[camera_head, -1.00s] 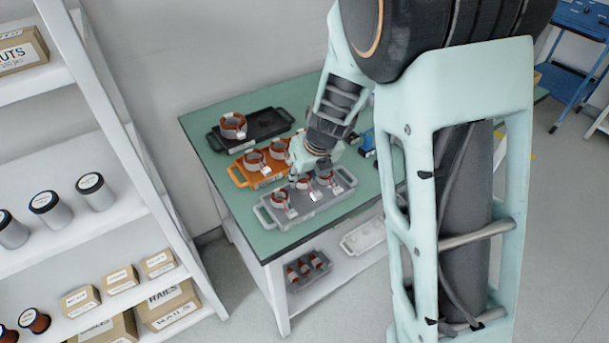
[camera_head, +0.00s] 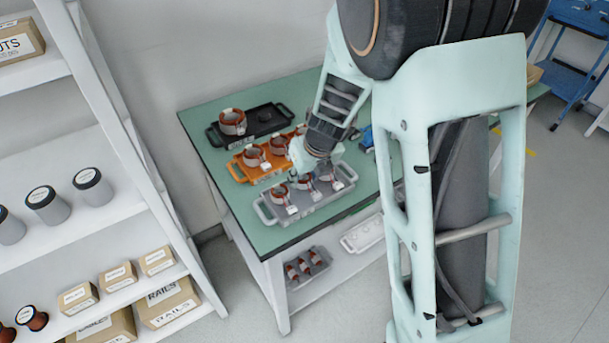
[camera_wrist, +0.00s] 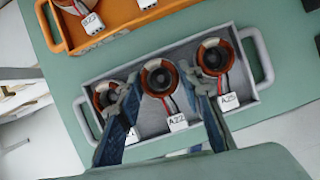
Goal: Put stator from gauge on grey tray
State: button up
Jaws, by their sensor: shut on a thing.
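The grey tray (camera_head: 262,212) lies at the front of the green table, also in the wrist view (camera_wrist: 262,103). Three copper-and-grey stators are at it: the left (camera_wrist: 106,93), the middle, labelled A22 (camera_wrist: 160,79), and the right, labelled A25 (camera_wrist: 215,56). My gripper (camera_wrist: 158,84) reaches down over the tray with one finger on each side of the middle stator and is shut on it. The middle stator is within the tray's outline; I cannot tell whether it touches the floor. In the head view my gripper (camera_head: 302,168) partly hides the stators.
Behind is an orange tray (camera_head: 237,171) with stators, one labelled B23 (camera_wrist: 76,5). A black tray (camera_head: 268,119) with one stator (camera_head: 232,121) stands further back. A blue device (camera_head: 367,138) is right of my wrist. White shelving (camera_head: 150,190) stands left of the table.

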jog(key=shift+f, duration=0.25)
dwell(0.4)
jog(key=o, duration=1.1)
jog(key=shift+r, duration=0.15)
jog(key=shift+r+p, duration=2.4)
jog(key=shift+p, duration=0.5)
jog(key=shift+o, duration=0.5)
jog(key=o, duration=0.5)
jog(key=shift+c, duration=0.2)
